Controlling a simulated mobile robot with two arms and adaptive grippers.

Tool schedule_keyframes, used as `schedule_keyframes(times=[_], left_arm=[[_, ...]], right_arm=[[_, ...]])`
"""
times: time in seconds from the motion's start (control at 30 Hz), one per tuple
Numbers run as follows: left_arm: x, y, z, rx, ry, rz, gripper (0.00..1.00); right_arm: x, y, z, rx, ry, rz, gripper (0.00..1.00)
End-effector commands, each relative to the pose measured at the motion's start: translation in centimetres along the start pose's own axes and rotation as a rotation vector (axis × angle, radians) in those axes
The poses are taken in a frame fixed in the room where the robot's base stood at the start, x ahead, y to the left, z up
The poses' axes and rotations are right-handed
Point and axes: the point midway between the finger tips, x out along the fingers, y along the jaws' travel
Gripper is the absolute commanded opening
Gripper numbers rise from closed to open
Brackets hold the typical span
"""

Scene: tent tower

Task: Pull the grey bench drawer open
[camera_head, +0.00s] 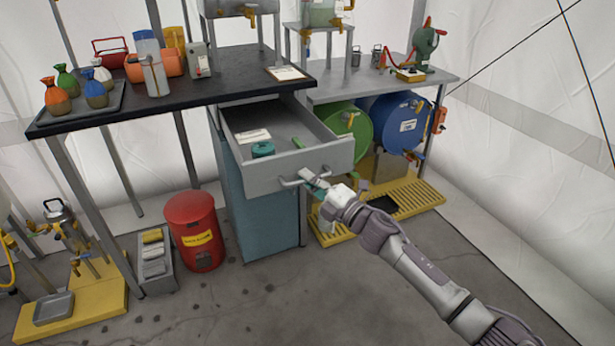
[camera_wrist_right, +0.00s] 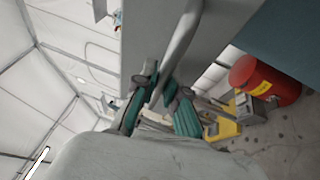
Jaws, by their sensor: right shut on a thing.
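The grey bench drawer (camera_head: 290,167) under the dark worktop stands pulled out, with its inside showing. In it lie a white card (camera_head: 253,136), a teal round item (camera_head: 263,149) and a small green item (camera_head: 298,143). My right gripper (camera_head: 313,183) is at the drawer's bar handle (camera_head: 290,183), at its right end. In the right wrist view the handle (camera_wrist_right: 178,45) runs down between the teal-padded fingers of the right gripper (camera_wrist_right: 155,100), which is shut on it. My left gripper is not in view.
A red bin (camera_head: 194,232) and a grey caddy (camera_head: 155,262) stand on the floor left of the blue-grey cabinet (camera_head: 262,215). Green (camera_head: 345,128) and blue (camera_head: 400,122) drums lie right of the drawer above a yellow platform (camera_head: 420,200). The floor in front is clear.

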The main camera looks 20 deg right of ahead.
Motion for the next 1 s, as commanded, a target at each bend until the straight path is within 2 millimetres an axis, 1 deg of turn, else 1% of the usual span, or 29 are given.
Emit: schedule_keyframes(times=[0.53, 0.57, 0.6, 0.7, 1.0], left_arm=[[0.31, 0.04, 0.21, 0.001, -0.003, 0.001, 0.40], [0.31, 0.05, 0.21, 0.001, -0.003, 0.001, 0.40], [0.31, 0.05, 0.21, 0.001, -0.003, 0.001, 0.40], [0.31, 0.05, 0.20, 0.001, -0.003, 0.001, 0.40], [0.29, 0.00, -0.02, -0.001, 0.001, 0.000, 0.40]], right_arm=[[-0.11, 0.08, -0.02, 0.000, -0.001, 0.001, 0.00], [-0.11, 0.08, -0.02, 0.000, -0.001, 0.001, 0.16], [-0.11, 0.08, -0.02, 0.000, -0.001, 0.001, 0.22], [-0.11, 0.08, -0.02, 0.000, -0.001, 0.001, 0.37], [-0.21, 0.07, -0.03, 0.000, -0.001, 0.001, 0.37]])
